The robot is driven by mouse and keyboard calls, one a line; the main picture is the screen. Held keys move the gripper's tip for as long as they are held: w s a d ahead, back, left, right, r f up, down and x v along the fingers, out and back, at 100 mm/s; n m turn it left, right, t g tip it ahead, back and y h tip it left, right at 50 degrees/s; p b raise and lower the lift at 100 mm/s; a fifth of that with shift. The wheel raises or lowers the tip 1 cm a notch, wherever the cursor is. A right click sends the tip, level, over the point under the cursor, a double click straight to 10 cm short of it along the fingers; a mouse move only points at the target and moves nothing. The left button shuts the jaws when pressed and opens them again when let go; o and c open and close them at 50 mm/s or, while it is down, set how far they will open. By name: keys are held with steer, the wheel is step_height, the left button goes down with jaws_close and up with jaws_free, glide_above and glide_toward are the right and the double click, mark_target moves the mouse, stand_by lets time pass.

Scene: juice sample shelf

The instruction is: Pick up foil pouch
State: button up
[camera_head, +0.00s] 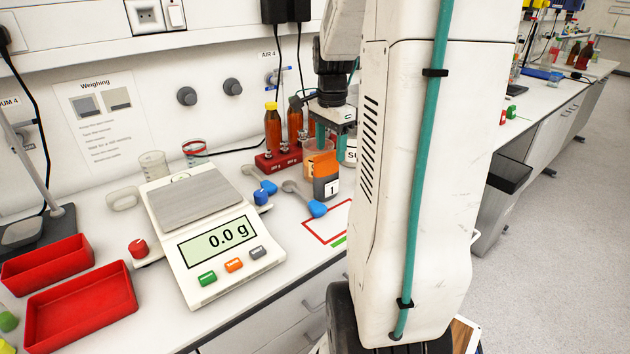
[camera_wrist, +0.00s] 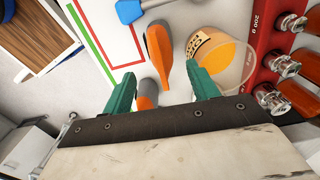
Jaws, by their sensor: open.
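The foil pouch (camera_head: 326,184) stands upright on the bench, orange above and dark grey below, with a white label marked 1. In the wrist view the pouch (camera_wrist: 158,52) is seen from above as a narrow orange and grey shape. My gripper (camera_wrist: 161,84) is open, with one teal finger on each side of the pouch's near part and visible gaps between. In the head view my gripper (camera_head: 333,136) is above and behind the pouch, partly hidden by my arm.
A beaker of orange liquid (camera_wrist: 228,58) stands close beside the right finger. A red rack (camera_head: 270,160) holds brown bottles behind. Blue-handled scoops (camera_head: 316,208) lie left of the pouch, near a scale (camera_head: 176,241). A red-outlined rectangle (camera_head: 312,236) lies bare in front.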

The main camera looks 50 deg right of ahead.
mark_target(326, 170)
steer(key=f, duration=0.7)
steer(key=shift+w+a+f, duration=0.25)
steer(key=shift+w+a, duration=0.1)
steer(key=shift+a, duration=0.05)
steer(key=c, duration=1.2)
